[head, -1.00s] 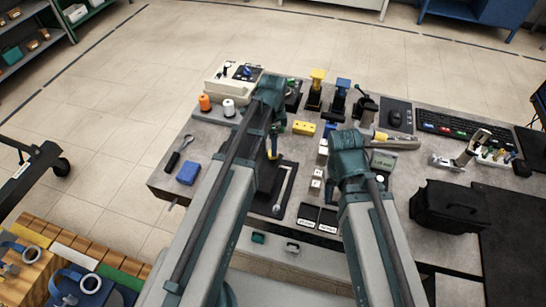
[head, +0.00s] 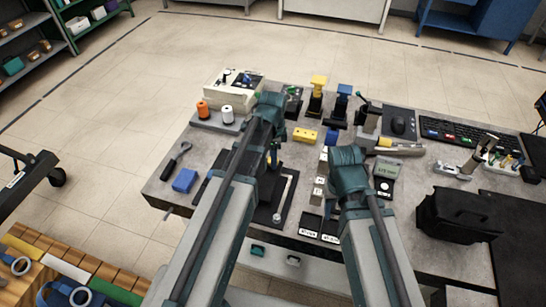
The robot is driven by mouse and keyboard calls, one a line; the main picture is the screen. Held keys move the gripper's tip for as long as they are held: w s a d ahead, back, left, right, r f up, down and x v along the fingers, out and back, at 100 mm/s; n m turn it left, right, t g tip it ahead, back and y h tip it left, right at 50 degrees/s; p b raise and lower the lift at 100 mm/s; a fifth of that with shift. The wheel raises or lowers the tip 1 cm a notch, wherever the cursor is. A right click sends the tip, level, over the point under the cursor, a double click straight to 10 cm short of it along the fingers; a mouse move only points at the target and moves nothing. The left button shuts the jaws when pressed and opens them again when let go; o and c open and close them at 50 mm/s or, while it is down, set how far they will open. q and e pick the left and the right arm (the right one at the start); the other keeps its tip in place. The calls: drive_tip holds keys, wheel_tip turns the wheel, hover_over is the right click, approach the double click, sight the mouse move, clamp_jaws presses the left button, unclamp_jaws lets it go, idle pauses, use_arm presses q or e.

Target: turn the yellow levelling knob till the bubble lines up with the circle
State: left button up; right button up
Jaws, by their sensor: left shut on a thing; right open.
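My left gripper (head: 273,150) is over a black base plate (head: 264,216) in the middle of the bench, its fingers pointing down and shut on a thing. A small yellow part (head: 268,160), perhaps the levelling knob, shows at its fingers; the wrist and forearm hide most of it, so I cannot tell how it is gripped. A pale slotted strip (head: 286,192) lies on the plate, with a small round spot at its near end. I cannot make out a bubble or circle. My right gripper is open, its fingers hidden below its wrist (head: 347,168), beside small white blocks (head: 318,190).
A yellow block (head: 305,135) lies beyond the plate. Yellow (head: 318,88) and blue (head: 342,98) stands are at the back. A blue box (head: 184,180) and a black-handled tool (head: 178,157) lie left. A display unit (head: 387,170) and a black case (head: 459,212) stand right.

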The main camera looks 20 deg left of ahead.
use_arm(q)
clamp_jaws()
drive_tip(key=n, duration=0.4)
drive_tip(key=shift+n, duration=0.4)
drive_tip(key=n, duration=0.4)
drive_tip(key=shift+w+n, duration=0.1)
drive_tip(key=shift+n, duration=0.2)
drive_tip(key=n, duration=1)
drive_tip(key=shift+a+n, duration=0.1)
drive_tip(key=shift+n, duration=0.2)
